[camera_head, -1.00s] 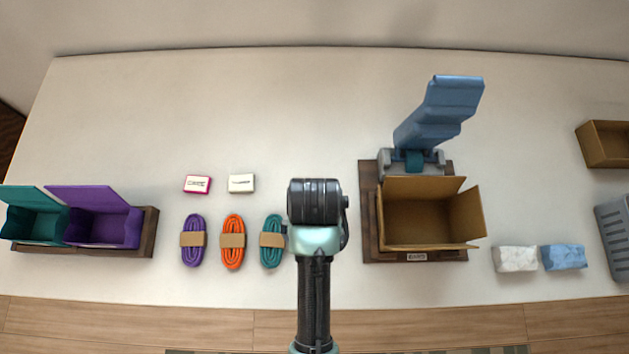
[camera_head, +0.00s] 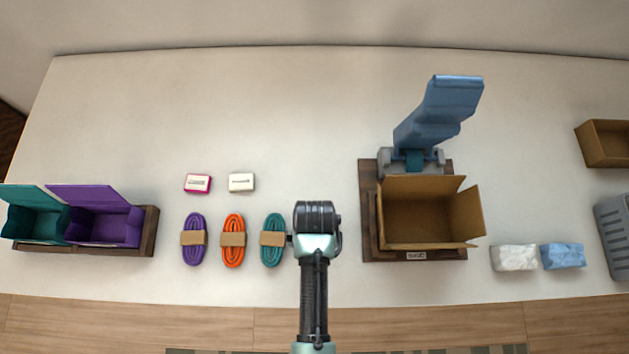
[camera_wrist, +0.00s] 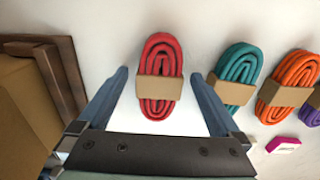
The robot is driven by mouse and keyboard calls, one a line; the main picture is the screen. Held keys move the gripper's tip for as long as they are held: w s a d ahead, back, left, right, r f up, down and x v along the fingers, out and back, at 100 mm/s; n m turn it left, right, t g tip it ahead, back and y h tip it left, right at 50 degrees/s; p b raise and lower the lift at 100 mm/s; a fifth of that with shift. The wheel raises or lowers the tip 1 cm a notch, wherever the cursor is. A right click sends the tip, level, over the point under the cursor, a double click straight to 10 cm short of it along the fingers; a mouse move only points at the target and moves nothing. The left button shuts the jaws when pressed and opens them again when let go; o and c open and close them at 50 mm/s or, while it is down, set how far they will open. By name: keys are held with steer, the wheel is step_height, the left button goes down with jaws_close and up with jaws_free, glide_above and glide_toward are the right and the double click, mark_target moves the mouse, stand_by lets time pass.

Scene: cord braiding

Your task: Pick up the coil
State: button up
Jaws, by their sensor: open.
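A red coil (camera_wrist: 160,52) with a tan paper band lies on the table in the wrist view. My gripper (camera_wrist: 160,76) is open, with one finger on each side of the coil in the picture and nothing held. I cannot tell how high the fingers are above the table. In the head view my arm hides the red coil and the fingers. A teal coil (camera_head: 273,223), an orange coil (camera_head: 233,223) and a purple coil (camera_head: 194,223) lie in a row left of my arm.
An open cardboard box (camera_head: 428,249) on a dark wooden base stands right of my arm, under a raised blue lever (camera_head: 437,112). Teal (camera_head: 38,225) and purple (camera_head: 103,230) bins stand at the left. Two small boxes (camera_head: 197,183) (camera_head: 241,183) lie behind the coils.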

steer(key=shift+c, duration=0.3)
steer(key=c, duration=1.4)
steer(key=shift+r, duration=0.15)
